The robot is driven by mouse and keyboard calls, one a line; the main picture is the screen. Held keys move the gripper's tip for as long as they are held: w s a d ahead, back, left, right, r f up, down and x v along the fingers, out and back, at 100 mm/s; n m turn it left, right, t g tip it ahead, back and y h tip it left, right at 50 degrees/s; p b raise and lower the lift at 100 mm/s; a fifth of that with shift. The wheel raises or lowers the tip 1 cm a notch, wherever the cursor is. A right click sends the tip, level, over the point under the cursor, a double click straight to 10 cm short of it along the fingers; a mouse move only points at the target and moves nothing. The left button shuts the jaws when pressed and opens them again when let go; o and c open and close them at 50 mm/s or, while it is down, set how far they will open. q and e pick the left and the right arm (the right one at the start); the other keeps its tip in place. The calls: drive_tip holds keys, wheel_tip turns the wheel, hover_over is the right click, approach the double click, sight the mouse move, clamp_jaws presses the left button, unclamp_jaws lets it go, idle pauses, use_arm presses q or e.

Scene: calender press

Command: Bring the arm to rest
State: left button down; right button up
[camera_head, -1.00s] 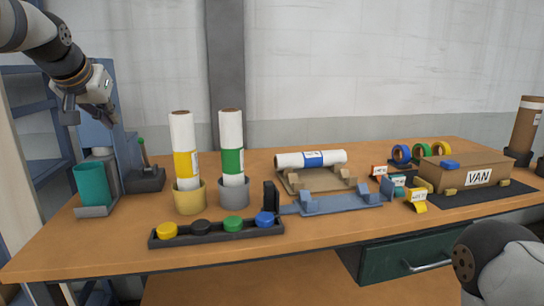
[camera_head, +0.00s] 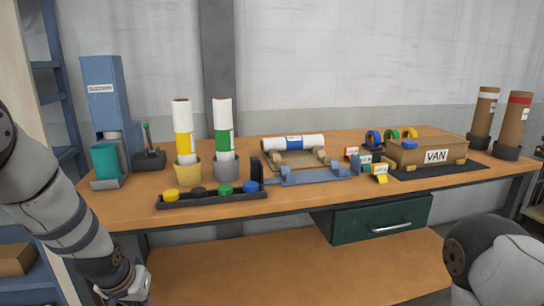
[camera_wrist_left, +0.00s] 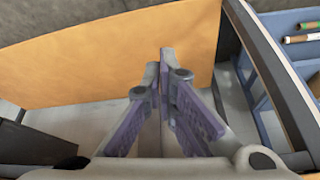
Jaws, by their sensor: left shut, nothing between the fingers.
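My left arm hangs down along the left side in the head view, in front of the workbench (camera_head: 300,205). Its gripper body shows at the bottom edge there, with the fingertips cut off. In the left wrist view my left gripper (camera_wrist_left: 165,60) is shut and empty, its two fingers together. It points toward the lower shelf (camera_wrist_left: 120,55) of the bench and touches nothing that I can see. Part of my right arm shows at the bottom right of the head view; its gripper is out of view.
On the bench stand a blue press (camera_head: 105,95) with a teal cup (camera_head: 105,160), two upright rolls (camera_head: 183,140) (camera_head: 222,125), a button strip (camera_head: 212,200), a lying roll (camera_head: 293,143) and a VAN box (camera_head: 430,152). A green drawer (camera_head: 375,220) hangs beneath. A blue shelf unit (camera_wrist_left: 295,60) stands beside the bench.

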use_arm(q)
drive_tip(key=s+d+f+g, duration=0.3)
drive_tip(key=s+f, duration=0.8)
drive_tip(key=s, duration=0.4)
drive_tip(key=s+d+f+g, duration=0.1)
drive_tip(key=s, duration=1.1)
drive_tip(key=s+d+f+g, duration=0.1)
drive_tip(key=s+g, duration=0.1)
drive_tip(key=s, duration=1)
drive_tip(key=shift+s+d+h, duration=0.15)
drive_tip(key=shift+d+h, duration=0.2)
drive_tip(key=shift+h, duration=0.05)
drive_tip(key=shift+a, duration=0.1)
